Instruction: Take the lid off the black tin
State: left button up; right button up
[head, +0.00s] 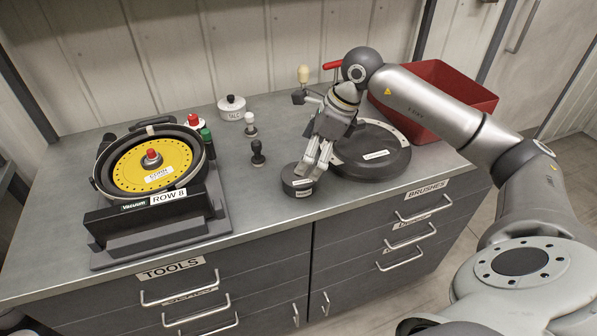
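A small round black tin (290,186) with a white label stands near the front edge of the counter, right of centre. My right gripper (312,170) reaches down to it from above, its fingertips at the top of the tin. The fingers hide much of the tin's top, so I cannot tell whether they are closed on the lid or its knob. The tin looks upright on the counter. My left gripper is not in view.
A large black disc (372,160) lies close right of the tin, with a red bin (440,90) behind. A seed meter with a yellow plate (135,175) stands left. A white talc pot (231,108) and small knobbed tools (257,153) stand between. Counter left of the tin is clear.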

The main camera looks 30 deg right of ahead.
aim_at(291, 179)
jog(key=p+x, duration=0.1)
jog(key=x, duration=0.1)
jog(key=p+x, duration=0.1)
jog(key=x, duration=0.2)
jog(key=shift+w, duration=0.25)
jog(key=shift+w+f, duration=0.1)
jog(key=shift+f, duration=0.1)
jog(key=shift+c, duration=0.7)
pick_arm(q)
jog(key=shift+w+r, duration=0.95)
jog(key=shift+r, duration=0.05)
pick_arm(e)
jog(key=c, duration=0.8)
